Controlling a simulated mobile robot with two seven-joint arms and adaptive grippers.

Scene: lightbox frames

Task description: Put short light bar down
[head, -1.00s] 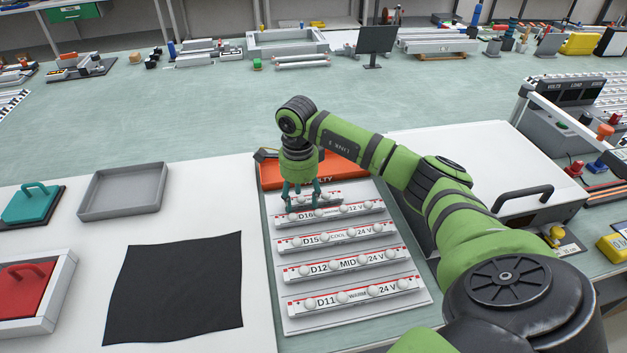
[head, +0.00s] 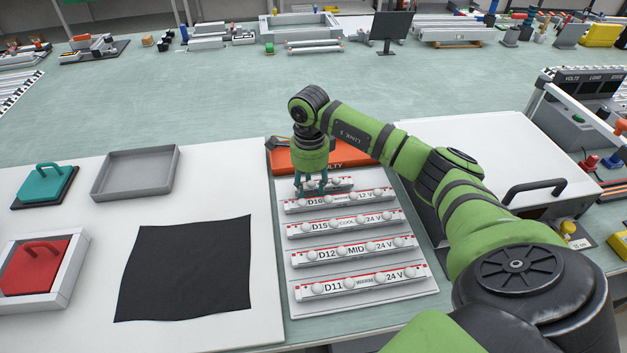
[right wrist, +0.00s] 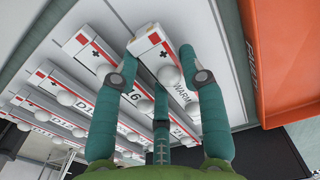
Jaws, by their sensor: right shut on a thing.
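The short light bar (head: 343,183) is a white bar with round bulbs, at the far end of a light grey tray (head: 362,304). My right gripper (head: 312,188) points down and is shut on it near its left end. In the right wrist view the held bar (right wrist: 150,42) shows a red end mark and the word WARM between the fingers (right wrist: 155,70). It lies beside the D16 bar (head: 366,194); I cannot tell whether it touches the tray. Its underside is hidden. My left gripper is not in view.
The longer bars D15 (head: 345,222), D12 (head: 350,250) and D11 (head: 355,283) lie in rows nearer on the tray. An orange FAULTY tray (head: 354,158) sits just behind. A white lidded box (head: 470,145) stands right. A black cloth (head: 185,267) and empty grey tray (head: 136,174) lie left.

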